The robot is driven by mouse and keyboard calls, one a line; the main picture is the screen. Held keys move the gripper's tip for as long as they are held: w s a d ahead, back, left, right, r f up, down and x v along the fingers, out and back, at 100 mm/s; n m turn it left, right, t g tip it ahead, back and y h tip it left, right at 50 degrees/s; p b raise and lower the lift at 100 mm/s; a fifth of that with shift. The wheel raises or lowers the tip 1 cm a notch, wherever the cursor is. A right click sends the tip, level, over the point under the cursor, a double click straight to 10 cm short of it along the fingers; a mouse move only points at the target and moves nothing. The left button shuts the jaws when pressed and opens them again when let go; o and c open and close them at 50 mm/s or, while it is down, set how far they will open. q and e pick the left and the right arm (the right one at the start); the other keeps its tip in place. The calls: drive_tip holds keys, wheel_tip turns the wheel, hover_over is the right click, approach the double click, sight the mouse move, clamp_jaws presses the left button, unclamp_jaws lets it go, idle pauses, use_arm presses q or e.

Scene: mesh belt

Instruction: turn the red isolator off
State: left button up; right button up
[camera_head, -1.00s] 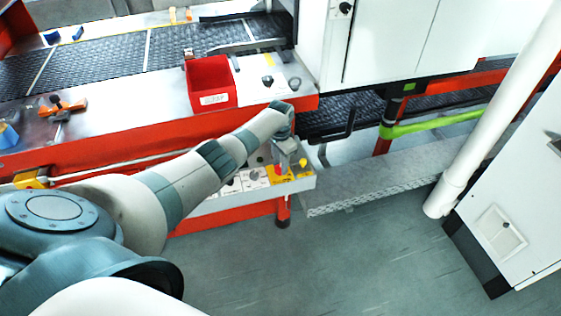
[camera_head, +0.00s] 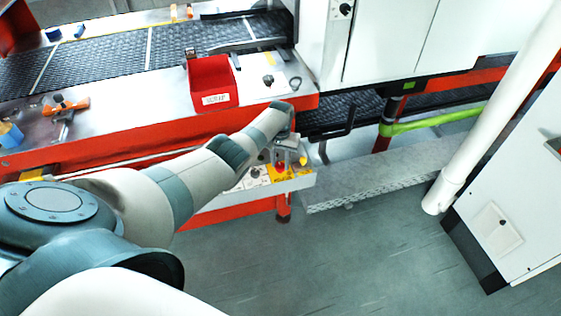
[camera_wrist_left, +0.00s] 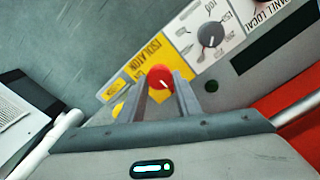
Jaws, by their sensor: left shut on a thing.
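The red isolator (camera_wrist_left: 160,78) is a round red knob with a white pointer line, on a yellow plate (camera_wrist_left: 137,64) lettered "ISOLATION". In the left wrist view my left gripper (camera_wrist_left: 160,84) has a finger on each side of the knob and is shut on it. The white line slants down to the right. In the head view the red knob (camera_head: 280,168) shows just below my left gripper (camera_head: 287,158) at the panel's right end. My right gripper is not in view.
A black selector knob (camera_wrist_left: 210,35) on a white plate is beside the isolator. A red bin (camera_head: 210,84) stands on the ledge above.

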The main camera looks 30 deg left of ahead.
sight(280, 165)
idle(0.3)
use_arm(q)
drive_tip(key=o, duration=1)
drive_tip(key=shift+o, duration=0.3)
drive_tip(key=shift+r, duration=0.1)
drive_tip(key=shift+w+r+p, duration=0.1)
drive_tip(key=shift+r+p, duration=0.2)
drive_tip(key=shift+r, duration=0.55)
wheel_tip(280, 165, up, 16)
drive_tip(key=b, duration=0.1)
drive_tip(key=shift+f, duration=0.2)
